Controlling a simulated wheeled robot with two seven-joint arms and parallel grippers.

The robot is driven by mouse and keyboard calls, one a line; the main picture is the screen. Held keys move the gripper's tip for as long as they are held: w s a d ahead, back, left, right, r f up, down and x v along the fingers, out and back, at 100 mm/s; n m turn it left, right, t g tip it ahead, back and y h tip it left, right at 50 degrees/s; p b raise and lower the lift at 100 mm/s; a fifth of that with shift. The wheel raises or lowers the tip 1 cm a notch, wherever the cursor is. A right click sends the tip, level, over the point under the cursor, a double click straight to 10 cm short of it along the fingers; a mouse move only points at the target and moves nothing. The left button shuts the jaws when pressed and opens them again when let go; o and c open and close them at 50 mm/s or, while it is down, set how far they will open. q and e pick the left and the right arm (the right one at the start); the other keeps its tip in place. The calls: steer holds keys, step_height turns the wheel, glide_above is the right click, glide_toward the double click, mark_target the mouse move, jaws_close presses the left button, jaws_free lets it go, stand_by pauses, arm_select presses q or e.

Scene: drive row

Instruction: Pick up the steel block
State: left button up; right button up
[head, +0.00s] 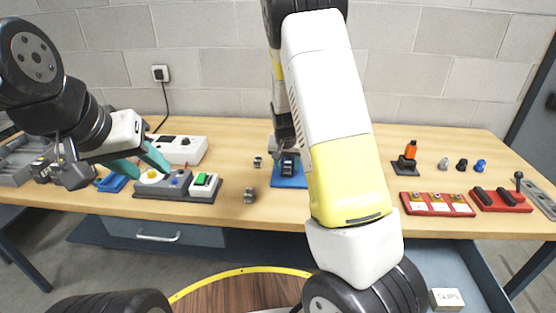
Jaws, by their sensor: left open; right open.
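A small grey metallic piece (249,196), which looks like a steel block, sits near the front edge of the table, left of a blue mat (288,183). A second small grey piece (257,162) lies further back. My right gripper (287,165) is over the blue mat, mostly hidden by its own arm. I cannot tell whether the dark shape at the mat is part of the gripper or a thing on it. My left gripper (147,168), with teal fingers, is open above the grey control box and has nothing visible between its fingers.
The control box (177,184) with buttons and a green switch (204,183) stand at left, before a white power strip (182,150). Red switch panels (437,205) and an orange-topped piece (410,150) are at right. The wooden table (232,150) is clear around the grey pieces.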

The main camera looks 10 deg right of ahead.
steer(key=shift+w+f, duration=0.25)
steer(key=shift+f, duration=0.3)
jaws_close()
steer(key=shift+r, duration=0.2)
